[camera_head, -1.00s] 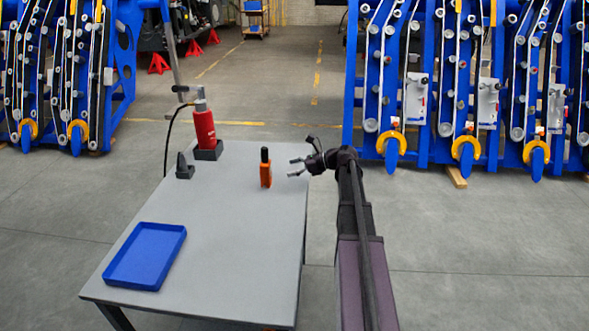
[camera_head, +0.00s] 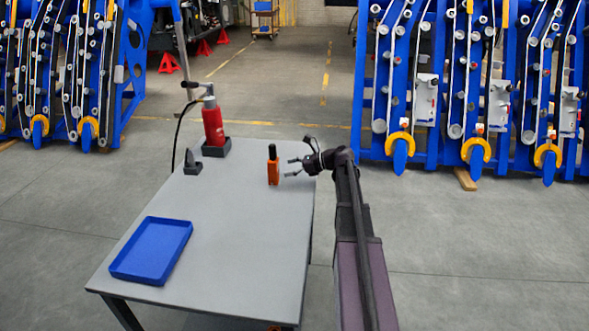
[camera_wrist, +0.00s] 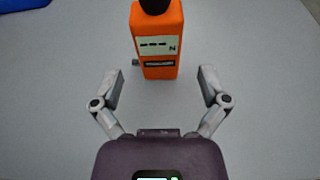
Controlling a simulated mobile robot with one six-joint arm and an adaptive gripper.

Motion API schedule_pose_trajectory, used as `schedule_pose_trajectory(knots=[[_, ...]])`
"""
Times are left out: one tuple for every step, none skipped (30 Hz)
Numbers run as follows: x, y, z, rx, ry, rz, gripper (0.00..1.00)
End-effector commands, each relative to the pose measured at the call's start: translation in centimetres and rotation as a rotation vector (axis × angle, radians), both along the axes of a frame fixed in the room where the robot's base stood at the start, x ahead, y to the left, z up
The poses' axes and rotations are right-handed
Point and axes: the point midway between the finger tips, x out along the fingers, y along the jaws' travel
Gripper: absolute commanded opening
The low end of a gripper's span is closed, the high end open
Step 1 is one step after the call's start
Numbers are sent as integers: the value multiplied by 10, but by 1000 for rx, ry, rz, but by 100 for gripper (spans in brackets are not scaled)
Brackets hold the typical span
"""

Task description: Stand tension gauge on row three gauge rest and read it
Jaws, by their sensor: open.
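The tension gauge (camera_head: 273,171) is an orange box with a black top, standing upright on the grey table near its right edge. In the wrist view the gauge (camera_wrist: 158,45) shows a pale display with dark dashes and the letter N, and a small stub on its left side. My gripper (camera_head: 289,167) is just right of the gauge at table height. In the wrist view my gripper (camera_wrist: 160,80) is open, its fingers apart and short of the gauge, which stands ahead between their lines. I cannot tell which part, if any, is the row three gauge rest.
A blue tray (camera_head: 118,268) lies at the table's (camera_head: 235,235) near left. A red bottle-like tool (camera_head: 213,125) stands in a dark holder at the back, beside a small dark wedge-shaped stand (camera_head: 191,168). Blue machine rows (camera_head: 470,90) stand behind right. The table's middle is clear.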

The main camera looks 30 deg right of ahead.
Motion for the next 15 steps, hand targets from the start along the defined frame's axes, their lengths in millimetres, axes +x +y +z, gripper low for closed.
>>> schedule_pose_trajectory(knots=[[3,5,-3,0,0,1,94],[4,7,-4,0,0,0,94],[7,9,-5,0,0,0,94],[8,12,-6,0,0,0,94],[10,14,-7,0,0,0,94],[12,17,-8,0,0,1,94],[13,20,-9,0,0,1,94],[15,22,-10,0,0,1,94],[17,25,-11,1,1,0,94],[18,27,-12,0,1,-1,94],[20,29,-12,0,1,-1,94],[21,31,-13,0,1,-1,94],[23,33,-14,0,1,-1,94],[24,35,-14,1,1,0,94],[25,37,-15,1,1,0,94]])
